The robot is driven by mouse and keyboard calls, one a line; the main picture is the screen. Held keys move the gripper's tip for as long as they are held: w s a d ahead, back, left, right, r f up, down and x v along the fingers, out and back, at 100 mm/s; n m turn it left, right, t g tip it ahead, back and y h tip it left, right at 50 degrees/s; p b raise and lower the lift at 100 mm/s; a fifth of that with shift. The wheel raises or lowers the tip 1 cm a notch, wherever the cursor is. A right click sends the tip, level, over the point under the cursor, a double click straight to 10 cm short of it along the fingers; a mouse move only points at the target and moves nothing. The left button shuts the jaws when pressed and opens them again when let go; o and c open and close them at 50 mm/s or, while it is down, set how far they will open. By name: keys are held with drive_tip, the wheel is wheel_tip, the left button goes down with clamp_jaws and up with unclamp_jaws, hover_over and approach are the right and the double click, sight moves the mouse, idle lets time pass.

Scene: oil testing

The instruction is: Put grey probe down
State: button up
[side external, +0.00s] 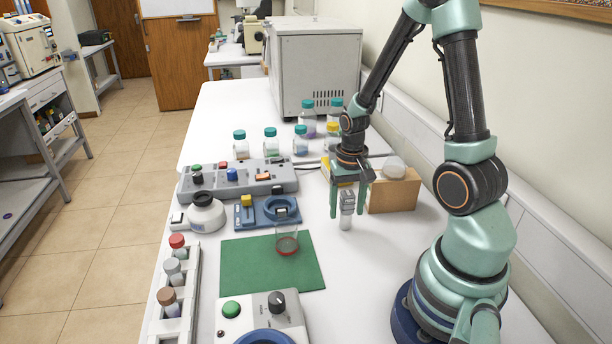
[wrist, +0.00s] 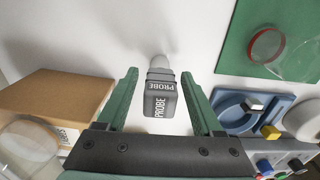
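The grey probe (side external: 347,203) is upright over the white bench, in front of the cardboard box; its pale lower end appears to meet the bench top. In the wrist view the probe (wrist: 158,104) shows its dark grey head with "PROBE" lettering, its light shaft beyond. My gripper (side external: 347,213) points down with its green fingers on either side of the probe. In the wrist view my gripper (wrist: 160,74) shows a gap between each finger and the probe, so it is open around the probe and not clamping it.
The cardboard box (side external: 391,195) stands close behind on the right. A green mat (side external: 245,275) with a glass dish (side external: 287,243) lies left. A blue device (side external: 262,214), a grey button panel (side external: 232,180) and several teal-capped bottles (side external: 270,140) are nearby. Bench right of the mat is clear.

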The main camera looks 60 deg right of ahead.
wheel_tip(320, 180, up, 12)
drive_tip(key=shift+r, duration=0.1)
drive_tip(key=w+a+r+n+t, duration=0.1)
drive_tip(key=a+r+n+t, duration=0.4)
drive_tip(key=a+r+n, duration=0.4)
drive_tip(key=a, duration=0.5)
drive_tip(key=shift+w+a+t, duration=0.15)
drive_tip(key=shift+a+t, duration=0.1)
drive_tip(key=shift+t, duration=0.05)
idle(1.1)
